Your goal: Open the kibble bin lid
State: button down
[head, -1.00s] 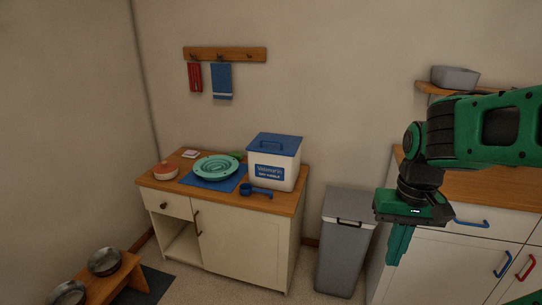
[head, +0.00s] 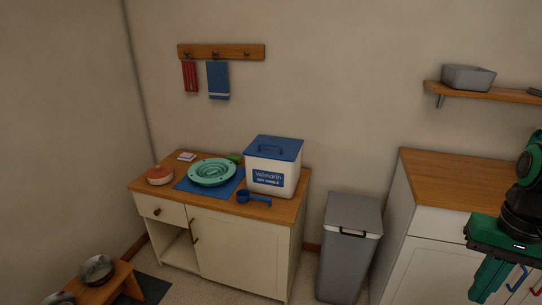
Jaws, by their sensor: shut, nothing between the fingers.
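The kibble bin (head: 270,178) is a white box with a blue label, standing on the right part of the small wooden-topped cabinet. Its blue lid (head: 274,149) is closed on top and has a raised blue handle (head: 270,150). My gripper (head: 488,284) is at the lower right, pointing down in front of the right-hand cabinet. It is shut and empty, well to the right of the bin and apart from it.
A blue scoop (head: 252,197) lies before the bin. A teal slow-feeder bowl (head: 212,172) sits on a blue mat (head: 187,184), left of it. A grey trash bin (head: 346,245) stands between the cabinets. The right-hand countertop (head: 450,182) is clear.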

aim_at(275, 142)
jog(key=z, duration=0.05)
jog(key=i, duration=1)
jog(key=u, duration=0.05)
